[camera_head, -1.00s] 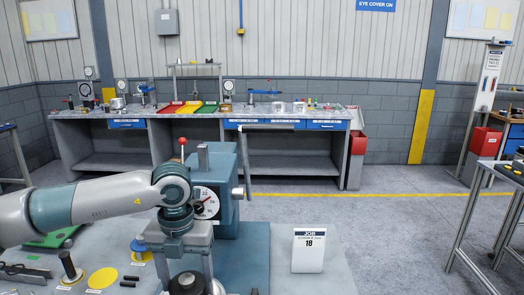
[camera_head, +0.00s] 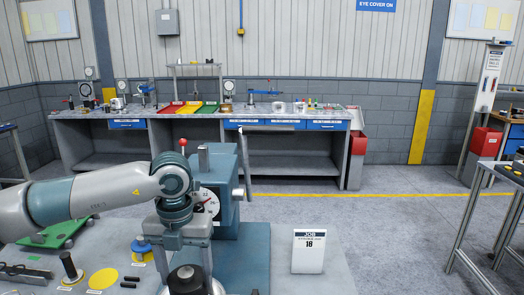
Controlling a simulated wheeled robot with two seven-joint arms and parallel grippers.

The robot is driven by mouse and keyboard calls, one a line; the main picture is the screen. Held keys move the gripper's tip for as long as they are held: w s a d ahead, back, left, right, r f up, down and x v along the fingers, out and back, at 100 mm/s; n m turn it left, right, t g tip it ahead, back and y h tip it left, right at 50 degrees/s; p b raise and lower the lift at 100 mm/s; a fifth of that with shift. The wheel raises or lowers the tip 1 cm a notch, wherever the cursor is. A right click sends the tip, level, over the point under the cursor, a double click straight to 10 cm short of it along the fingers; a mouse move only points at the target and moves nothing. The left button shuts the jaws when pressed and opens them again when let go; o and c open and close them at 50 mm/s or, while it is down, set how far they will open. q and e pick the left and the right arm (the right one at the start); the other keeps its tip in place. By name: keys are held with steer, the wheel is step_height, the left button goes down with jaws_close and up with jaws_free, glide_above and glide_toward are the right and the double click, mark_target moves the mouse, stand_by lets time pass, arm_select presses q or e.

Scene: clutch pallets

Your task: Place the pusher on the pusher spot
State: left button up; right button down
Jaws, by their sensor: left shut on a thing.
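My right gripper is not in view.
The press (camera_head: 222,190) with its dial and red-knobbed lever stands right behind the gripper. A blue knobbed part (camera_head: 141,246), a black post (camera_head: 69,267) and a green plate (camera_head: 55,234) are left of it. A job card (camera_head: 308,251) stands on the right.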

mark_target(176, 292)
arm_select(q)
steer(key=shift+r, duration=0.1)
